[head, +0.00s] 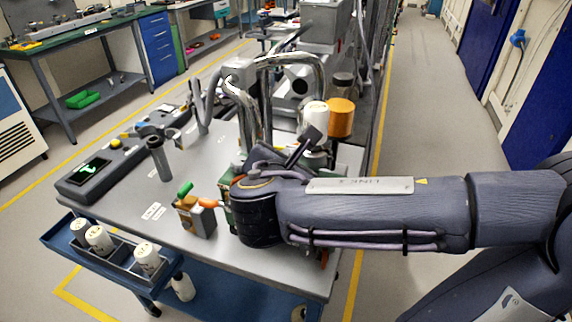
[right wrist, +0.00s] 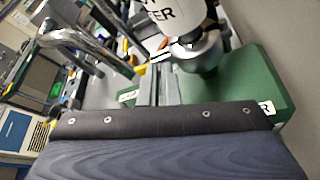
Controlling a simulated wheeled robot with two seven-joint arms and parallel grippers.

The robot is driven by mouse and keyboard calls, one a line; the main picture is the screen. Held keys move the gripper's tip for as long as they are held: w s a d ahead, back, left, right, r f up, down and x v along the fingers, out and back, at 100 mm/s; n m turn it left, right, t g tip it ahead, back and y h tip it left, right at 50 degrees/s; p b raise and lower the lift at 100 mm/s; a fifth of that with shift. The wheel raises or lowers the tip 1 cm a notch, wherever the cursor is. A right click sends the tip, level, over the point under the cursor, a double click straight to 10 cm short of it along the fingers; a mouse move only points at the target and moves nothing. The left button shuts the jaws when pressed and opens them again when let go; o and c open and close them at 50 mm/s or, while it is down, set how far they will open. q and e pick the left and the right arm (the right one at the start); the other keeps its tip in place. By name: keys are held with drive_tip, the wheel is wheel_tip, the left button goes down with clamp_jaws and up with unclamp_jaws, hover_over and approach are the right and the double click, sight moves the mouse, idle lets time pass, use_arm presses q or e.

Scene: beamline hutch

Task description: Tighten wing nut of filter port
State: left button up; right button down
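The filter port shows in the right wrist view as a white cylinder (right wrist: 172,12) with the letters "TER", above a rounded metal fitting (right wrist: 197,52) and a green base (right wrist: 245,88). In the head view a white cylinder (head: 314,121) stands behind my right arm. I cannot make out the wing nut. My right gripper (head: 308,143) is at the cylinder's near side, partly hidden by my forearm. In the right wrist view its narrow grey fingers (right wrist: 160,66) lie close together beside the metal fitting. Whether they hold anything is unclear. My left gripper is out of view.
Curved chrome pipes (head: 245,105) rise from the grey cart top (head: 140,190) close to the arm. A display box (head: 90,175) and a small block with green and orange parts (head: 196,215) lie left.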

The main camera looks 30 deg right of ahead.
drive_tip(key=m+t+b, duration=0.1)
drive_tip(key=m+b, duration=0.1)
drive_tip(key=b, duration=0.3)
drive_tip(key=f+m+t+b, duration=0.1)
drive_tip(key=m+b, duration=0.1)
drive_tip(key=b, duration=0.4)
drive_tip(key=s+f+m+t+y+b, duration=0.1)
drive_tip(key=m+b, duration=0.1)
drive_tip(key=b, duration=0.3)
drive_tip(key=shift+d+f+m+t, duration=0.25)
drive_tip(key=shift+d+m+t, duration=0.15)
drive_tip(key=m+t+b, duration=0.1)
drive_tip(key=m+b, duration=0.2)
drive_tip(key=b, duration=0.2)
drive_tip(key=m+t+h+b, duration=0.1)
drive_tip(key=m+b, duration=0.1)
drive_tip(key=b, duration=0.4)
drive_tip(key=f+m+b, duration=0.1)
drive_tip(key=m+b, duration=0.2)
drive_tip(key=b, duration=0.3)
drive_tip(key=shift+w+a+f+m+t+h, duration=0.1)
drive_tip(key=shift+w+m+t+h, duration=0.05)
drive_tip(key=shift+m+t+h, duration=0.2)
drive_tip(key=shift+a+m+h+b, duration=0.1)
drive_tip(key=shift+m+h+b, duration=0.25)
drive_tip(key=shift+m+b, duration=0.65)
drive_tip(key=c, duration=1.9)
unclamp_jaws()
drive_tip(key=shift+r+t, duration=0.2)
drive_tip(key=shift+t, duration=0.05)
